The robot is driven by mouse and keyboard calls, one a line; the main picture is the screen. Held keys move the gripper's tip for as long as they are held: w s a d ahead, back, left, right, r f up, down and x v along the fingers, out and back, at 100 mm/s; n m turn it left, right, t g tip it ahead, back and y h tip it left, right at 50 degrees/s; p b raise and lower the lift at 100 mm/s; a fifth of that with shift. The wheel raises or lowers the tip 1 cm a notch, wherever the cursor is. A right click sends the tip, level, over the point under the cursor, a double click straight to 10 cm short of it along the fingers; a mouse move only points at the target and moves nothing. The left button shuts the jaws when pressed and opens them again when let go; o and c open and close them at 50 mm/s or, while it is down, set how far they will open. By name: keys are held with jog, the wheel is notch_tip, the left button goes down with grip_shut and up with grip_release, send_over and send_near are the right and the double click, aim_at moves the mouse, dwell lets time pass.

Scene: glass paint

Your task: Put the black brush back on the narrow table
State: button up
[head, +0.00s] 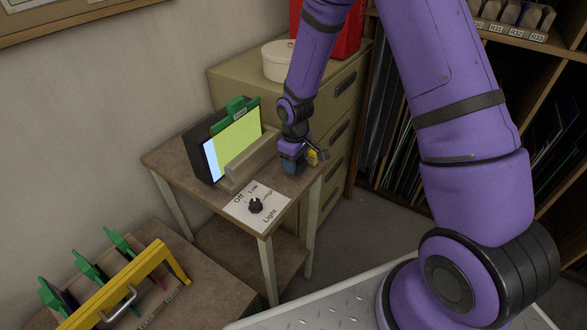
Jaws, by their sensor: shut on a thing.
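The narrow table (168,160) stands against the wall in the middle of the head view, with a brown top and pale legs. My gripper (292,163) is low over its far right corner, beside the beige block of the light stand. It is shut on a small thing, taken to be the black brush. A dark piece (323,154) shows at the gripper's right, next to a small yellow part. The gripper hides most of the held thing. I cannot tell whether it touches the tabletop.
A lit green-yellow panel (235,142) stands on the narrow table, with a black light knob (256,205) on a white plate in front. A drawer cabinet (340,110) stands close behind. A yellow-handled rack (130,285) is at lower left.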

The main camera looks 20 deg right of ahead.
jog(key=shift+w, duration=0.45)
jog(key=shift+f, duration=1.8)
jog(key=o, duration=1)
jog(key=shift+f, duration=0.1)
